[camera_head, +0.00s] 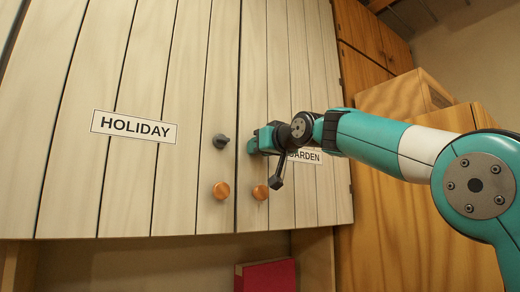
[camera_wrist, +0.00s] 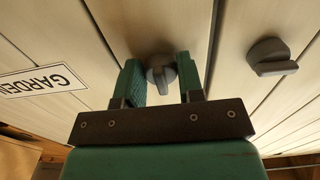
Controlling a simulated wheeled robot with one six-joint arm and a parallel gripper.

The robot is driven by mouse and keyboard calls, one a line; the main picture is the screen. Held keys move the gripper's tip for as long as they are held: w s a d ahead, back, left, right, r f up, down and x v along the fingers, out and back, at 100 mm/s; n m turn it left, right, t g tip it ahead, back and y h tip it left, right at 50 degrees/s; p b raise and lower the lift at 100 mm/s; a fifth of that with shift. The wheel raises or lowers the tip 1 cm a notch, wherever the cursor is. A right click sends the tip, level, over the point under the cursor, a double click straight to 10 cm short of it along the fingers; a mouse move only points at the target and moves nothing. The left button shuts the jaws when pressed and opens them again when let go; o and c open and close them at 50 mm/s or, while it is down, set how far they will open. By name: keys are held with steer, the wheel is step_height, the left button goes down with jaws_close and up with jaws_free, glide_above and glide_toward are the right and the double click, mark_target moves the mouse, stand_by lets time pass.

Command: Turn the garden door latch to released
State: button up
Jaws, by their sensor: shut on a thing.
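The garden door latch (camera_wrist: 160,74) is a dark grey turn knob on the pale plank door, seen in the wrist view. Its grip bar runs roughly up and down in that picture, between the two green fingers. My gripper (camera_wrist: 158,68) is shut on this latch. In the head view my gripper (camera_head: 262,140) is at the garden door's left edge and hides the latch. The GARDEN label (camera_head: 305,156) is partly covered by my gripper there. It shows upside down in the wrist view (camera_wrist: 42,80).
The HOLIDAY door's grey latch (camera_head: 221,141) sits close to the left of my gripper. Round wooden knobs (camera_head: 221,190) and (camera_head: 260,192) are below the latches. A red book (camera_head: 266,275) stands under the doors. Wooden cabinets (camera_head: 375,40) are at the right.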

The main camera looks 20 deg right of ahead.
stand_by(0.4)
steer(key=o, duration=0.9)
steer(key=b+v, duration=0.7)
steer(key=v, duration=1)
steer(key=shift+s, duration=0.2)
